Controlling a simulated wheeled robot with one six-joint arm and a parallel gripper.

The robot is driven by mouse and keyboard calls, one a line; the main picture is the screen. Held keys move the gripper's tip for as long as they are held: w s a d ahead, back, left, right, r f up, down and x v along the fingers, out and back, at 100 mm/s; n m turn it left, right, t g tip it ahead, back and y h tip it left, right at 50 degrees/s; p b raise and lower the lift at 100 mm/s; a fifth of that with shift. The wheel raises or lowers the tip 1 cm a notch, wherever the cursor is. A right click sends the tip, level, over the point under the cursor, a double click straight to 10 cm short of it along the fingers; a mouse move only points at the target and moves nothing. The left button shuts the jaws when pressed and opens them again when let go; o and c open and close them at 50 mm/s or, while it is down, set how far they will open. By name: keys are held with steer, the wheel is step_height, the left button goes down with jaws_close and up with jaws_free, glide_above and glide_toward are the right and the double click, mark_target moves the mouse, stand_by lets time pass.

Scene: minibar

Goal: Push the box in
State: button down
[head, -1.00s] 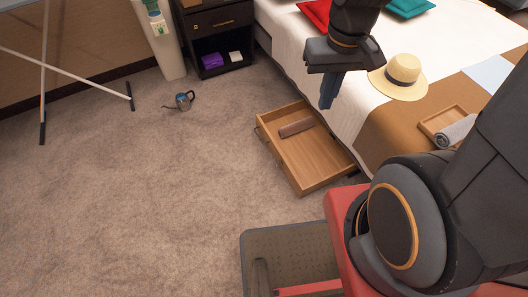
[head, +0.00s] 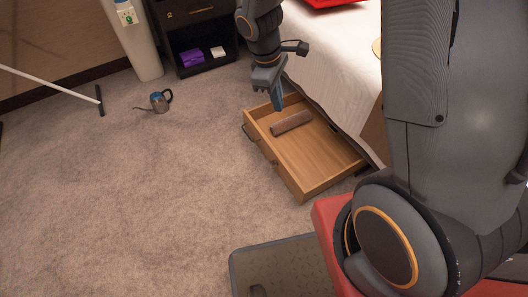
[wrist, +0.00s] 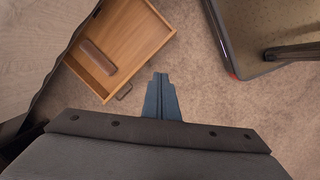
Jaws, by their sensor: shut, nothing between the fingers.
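The box is an open wooden drawer (head: 318,160) pulled out from under the bed, resting low over the carpet. A brown rolled item (head: 291,123) lies inside it, towards the far end. In the wrist view the drawer (wrist: 140,48) is at upper left, with a dark handle (wrist: 124,92) on its front side. My gripper (head: 278,106) is shut and empty, pointing down. In the head view it overlaps the drawer's far end; I cannot tell its exact height. In the wrist view my gripper (wrist: 160,76) appears beside the drawer's front, apart from it.
The bed (head: 335,60) stands behind the drawer. A black nightstand (head: 200,40) is at the back, with a water dispenser (head: 132,40) left of it.

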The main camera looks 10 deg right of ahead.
steer(key=w+a+f+n+h+b, duration=0.15)
steer(key=w+f+n+b, duration=0.45)
steer(key=f, duration=0.6)
steer(key=w+a+f+n+t+b, duration=0.1)
steer(key=w+a+f+b, duration=0.25)
steer(key=f+b, duration=0.55)
steer(key=w+a+f+n+b, duration=0.2)
steer(key=w+f+n+b, duration=0.3)
steer(key=f, duration=0.9)
steer(key=w+d+f+m+b, duration=0.1)
steer(key=w+d+f+b, duration=0.2)
steer(key=d+f+b, duration=0.4)
steer(key=shift+f, duration=0.9)
steer(key=shift+d, duration=0.15)
